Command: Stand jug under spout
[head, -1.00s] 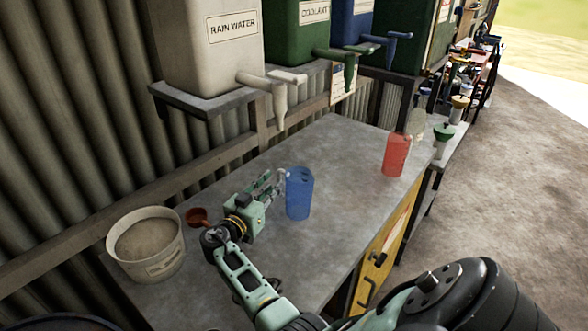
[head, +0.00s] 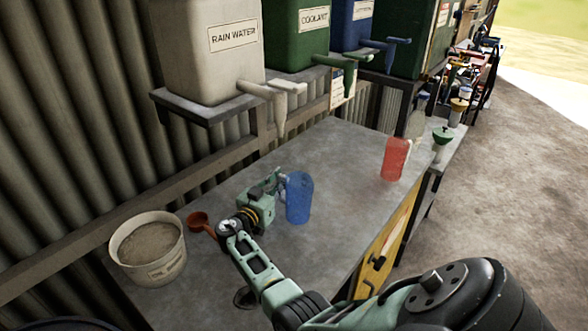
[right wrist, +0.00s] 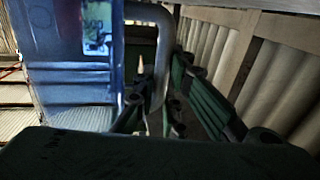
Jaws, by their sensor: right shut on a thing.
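A blue see-through jug (head: 298,198) is upright at the middle of the bench. My right gripper (head: 277,186) is at its left side, shut on the jug's handle. In the right wrist view, the jug (right wrist: 70,65) fills the left side and its grey handle (right wrist: 160,50) passes between the green fingers (right wrist: 168,105). I cannot tell whether the jug's base touches the bench. Spouts stick out above the bench: a white one (head: 278,100) on the rain water tank (head: 210,50), a green one (head: 347,68) on the coolant tank (head: 297,35), and a blue one (head: 388,45). My left gripper is out of view.
A red jug (head: 395,160) stands at the bench's right edge, with a clear bottle (head: 416,122) behind it. A bucket (head: 148,252) and an orange-brown scoop (head: 198,221) are at the left. The bench (head: 340,150) is clear between the blue and red jugs. A corrugated wall (head: 60,120) runs behind.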

